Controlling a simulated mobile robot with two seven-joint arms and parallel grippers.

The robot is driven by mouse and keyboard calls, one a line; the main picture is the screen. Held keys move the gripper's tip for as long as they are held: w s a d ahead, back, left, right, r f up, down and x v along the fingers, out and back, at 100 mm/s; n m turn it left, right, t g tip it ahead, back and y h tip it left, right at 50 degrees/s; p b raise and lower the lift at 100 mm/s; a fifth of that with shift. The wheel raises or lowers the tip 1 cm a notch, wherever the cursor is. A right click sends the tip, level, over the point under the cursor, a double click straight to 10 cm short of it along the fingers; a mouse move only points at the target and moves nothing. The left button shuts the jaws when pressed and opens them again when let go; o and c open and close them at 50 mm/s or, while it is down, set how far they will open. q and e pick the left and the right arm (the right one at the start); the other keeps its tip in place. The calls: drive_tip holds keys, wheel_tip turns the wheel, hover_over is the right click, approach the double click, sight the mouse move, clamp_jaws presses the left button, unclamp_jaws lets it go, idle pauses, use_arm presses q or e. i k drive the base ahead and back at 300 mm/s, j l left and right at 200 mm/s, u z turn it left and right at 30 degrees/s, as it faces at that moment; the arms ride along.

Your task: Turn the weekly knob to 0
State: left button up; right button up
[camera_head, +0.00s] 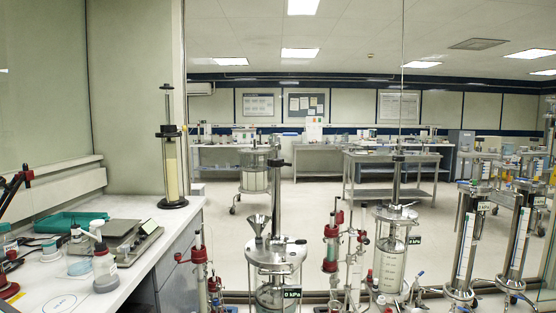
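I cannot make out a knob marked weekly in the head view. A steel and glass column (276,255) stands in front of me near the bottom middle, with a metal funnel (257,224) on its top plate. A small dark display (291,293) on it reads 0 kPa. A second glass column (391,262) stands to its right, with a small dark label (414,240). Their lower parts are cut off or too small to read. Neither of my grippers shows.
A white bench (120,278) on the left holds a green tray (72,222), a balance (130,240), bottles and a tall packed column (172,165). Steel columns (465,245) stand at the right. Red-clamped glassware (331,245) stands between the front columns. Open floor (310,197) lies behind.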

sight(273, 162)
drive_tip(key=i+l+u, duration=0.1)
drive_tip(key=i, duration=0.35)
drive_tip(key=i+l+u, duration=0.15)
drive_tip(key=i, duration=0.3)
